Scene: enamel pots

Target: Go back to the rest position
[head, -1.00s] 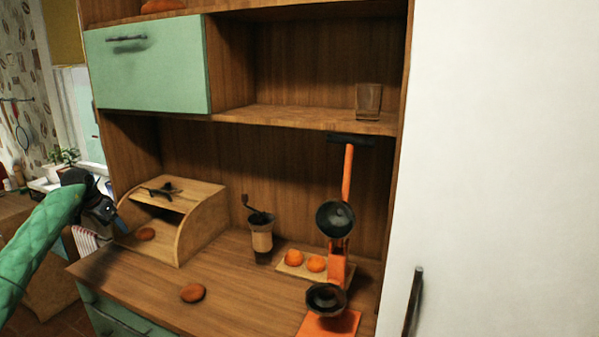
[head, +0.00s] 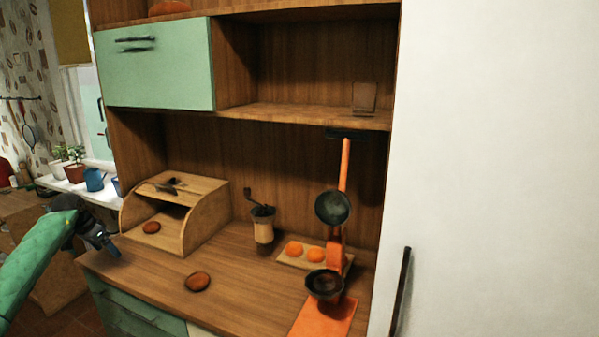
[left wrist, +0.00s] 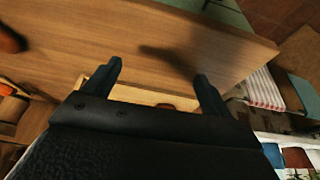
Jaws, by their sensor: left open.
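My left gripper (head: 106,244) is at the left of the head view, on the green padded arm, just left of the wooden bread box (head: 205,226). In the left wrist view its two fingers (left wrist: 158,82) are spread apart with nothing between them. One brown bun (head: 151,227) lies inside the open bread box. Another bun (head: 198,281) lies on the wooden counter (head: 240,300) in front of it. My right gripper is in neither view.
A green cupboard door (head: 155,75) hangs above. A white panel (head: 490,170) fills the right. Potted plants (head: 75,168) stand at the window.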

